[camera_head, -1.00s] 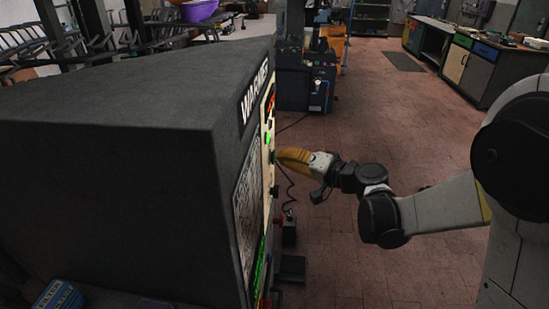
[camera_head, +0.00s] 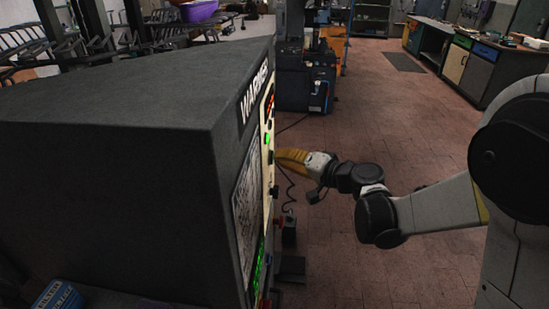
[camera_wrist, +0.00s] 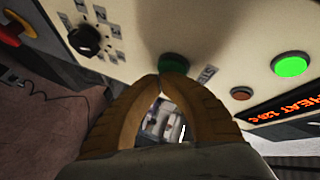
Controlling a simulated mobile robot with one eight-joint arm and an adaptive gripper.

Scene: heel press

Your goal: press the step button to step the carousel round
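The cream control panel (camera_wrist: 225,30) of the dark grey warmer cabinet (camera_head: 110,90) fills the upper wrist view. A dark green button (camera_wrist: 174,63) sits just beyond my fingertips, with a small label, too blurred to read, at its right. It looks like the step button, but I cannot confirm the name. My gripper (camera_wrist: 172,80) has its yellow fingers closed tip to tip, with nothing between them. The tips overlap the button's lower edge in the wrist view; I cannot tell whether they touch it. In the head view my gripper (camera_head: 279,157) is at the panel's edge. The carousel is not clearly visible.
A black knob (camera_wrist: 86,40) and a red stop button (camera_wrist: 18,24) are left. Open floor (camera_head: 370,100) lies right of the cabinet.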

